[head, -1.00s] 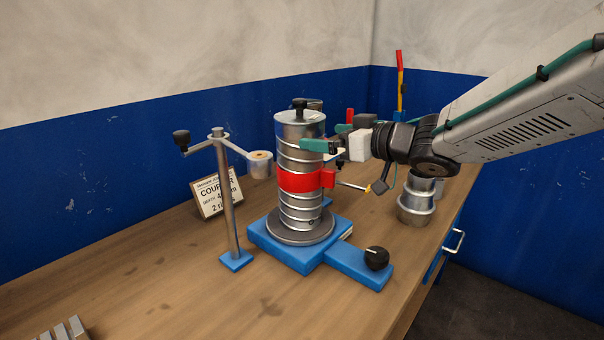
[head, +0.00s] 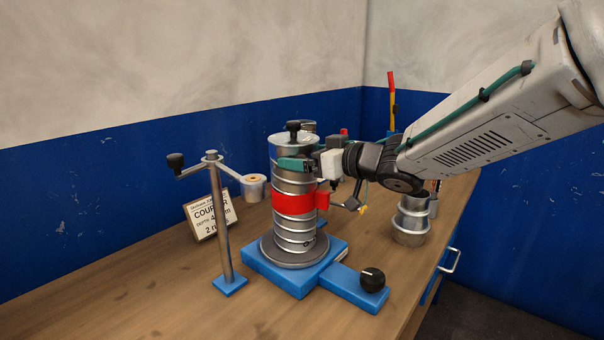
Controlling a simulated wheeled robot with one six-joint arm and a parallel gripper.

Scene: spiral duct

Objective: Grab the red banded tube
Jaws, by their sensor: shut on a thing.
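The red banded tube (head: 294,222) is a ridged silver spiral duct with a red band and a red clasp on the band's right side. It stands upright on a round grey plate on a blue base (head: 290,280). A black knob tops it. My gripper (head: 300,164) reaches in from the right and is shut on the tube's upper part, above the red band. One teal finger lies across the tube's front; the other finger is mostly hidden behind the tube.
A metal post with a crank arm and a tape roll (head: 253,187) stands to the left. A sign (head: 210,215) leans behind it. Silver couplers (head: 411,218) stand at the right near the table edge. A black dial (head: 372,280) sits on the base's arm. The front left table is mostly clear.

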